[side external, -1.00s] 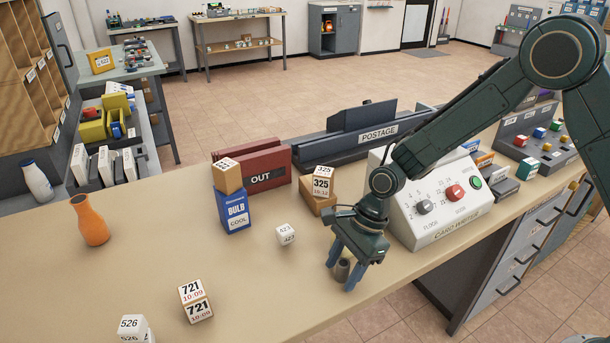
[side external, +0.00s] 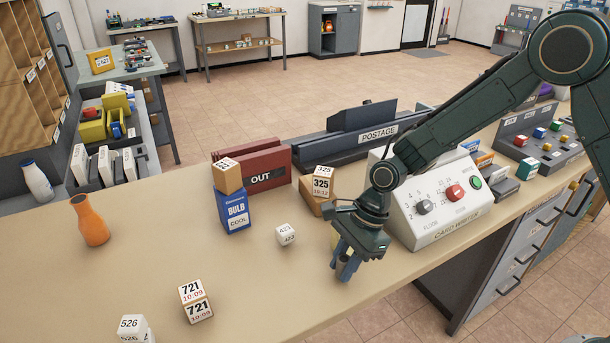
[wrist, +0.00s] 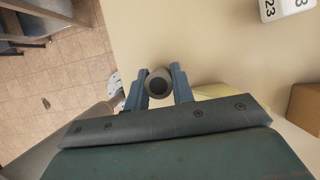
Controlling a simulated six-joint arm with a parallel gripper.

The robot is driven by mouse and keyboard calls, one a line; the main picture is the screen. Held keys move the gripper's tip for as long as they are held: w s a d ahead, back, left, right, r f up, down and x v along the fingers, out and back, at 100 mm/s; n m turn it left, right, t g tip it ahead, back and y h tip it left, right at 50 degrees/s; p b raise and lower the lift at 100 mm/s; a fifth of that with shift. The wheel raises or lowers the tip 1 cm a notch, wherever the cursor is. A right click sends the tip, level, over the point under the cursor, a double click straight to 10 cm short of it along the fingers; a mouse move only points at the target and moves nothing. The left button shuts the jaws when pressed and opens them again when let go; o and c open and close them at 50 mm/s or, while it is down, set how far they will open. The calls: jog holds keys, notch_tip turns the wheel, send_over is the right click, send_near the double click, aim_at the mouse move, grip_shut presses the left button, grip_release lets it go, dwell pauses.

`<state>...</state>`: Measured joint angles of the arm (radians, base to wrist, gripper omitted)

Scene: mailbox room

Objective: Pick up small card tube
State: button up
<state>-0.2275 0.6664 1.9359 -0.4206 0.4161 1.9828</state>
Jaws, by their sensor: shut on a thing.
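The small card tube (wrist: 158,85) is a short grey-brown cylinder with a dark hollow end. In the wrist view it stands between the two blue fingers of my gripper (wrist: 160,84), which touch it on both sides. In the side view my gripper (side external: 347,268) points down at the front edge of the counter, its fingers close together. The tube is mostly hidden behind the fingers there, and I cannot tell whether it still touches the counter.
A white cube marked 423 (side external: 286,235) lies left of my gripper. A cardboard box (side external: 312,197) with a 325 cube (side external: 321,183) on it stands behind.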

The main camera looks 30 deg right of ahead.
aim_at(344, 258)
notch_tip(344, 258, up, 19)
dwell(0.5)
jog(key=shift+f, duration=0.1)
dwell(0.4)
